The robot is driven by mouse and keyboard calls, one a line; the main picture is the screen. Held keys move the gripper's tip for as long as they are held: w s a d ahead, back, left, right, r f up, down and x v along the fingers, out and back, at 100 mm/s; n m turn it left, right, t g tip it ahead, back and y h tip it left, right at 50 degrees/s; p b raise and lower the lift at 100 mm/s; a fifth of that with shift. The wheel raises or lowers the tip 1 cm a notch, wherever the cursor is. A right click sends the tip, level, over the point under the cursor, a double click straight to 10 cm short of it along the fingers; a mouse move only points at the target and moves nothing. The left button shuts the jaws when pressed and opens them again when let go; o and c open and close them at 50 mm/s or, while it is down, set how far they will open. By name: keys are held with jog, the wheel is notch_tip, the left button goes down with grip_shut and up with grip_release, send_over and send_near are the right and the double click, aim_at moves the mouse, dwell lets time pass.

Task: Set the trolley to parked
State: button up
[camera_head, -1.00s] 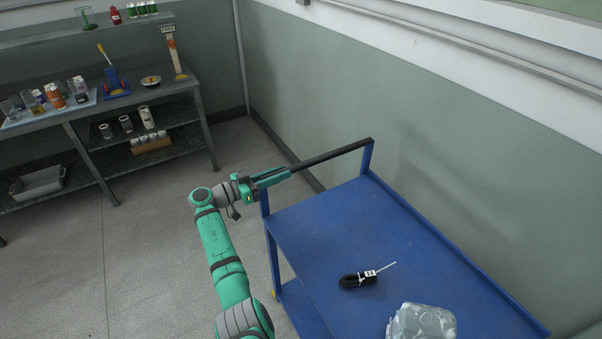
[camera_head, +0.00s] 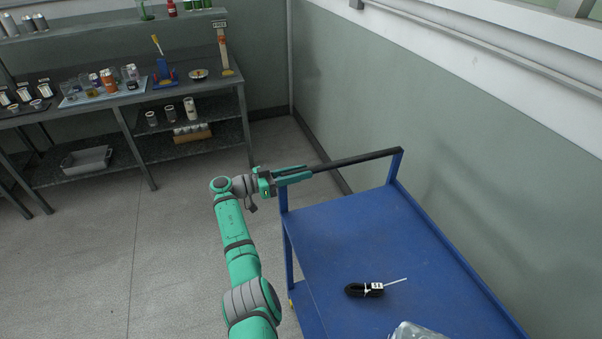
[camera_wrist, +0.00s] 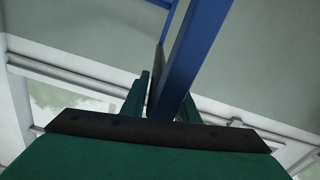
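The blue trolley (camera_head: 350,225) stands along the right wall. Its black handle bar (camera_head: 362,159) runs across the far end between two blue uprights. My gripper (camera_head: 293,176) is at the bar's left end, its green fingers on either side of the bar and apparently closed on it. In the wrist view a blue trolley upright (camera_wrist: 192,55) and the dark bar (camera_wrist: 155,80) pass between the fingers (camera_wrist: 160,105); their contact is partly hidden.
The floor (camera_head: 180,235) between is clear.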

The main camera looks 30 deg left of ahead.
jog(key=shift+o, duration=0.7)
jog(key=v, duration=1)
jog(key=shift+s+a, duration=0.2)
jog(key=shift+s, duration=0.15)
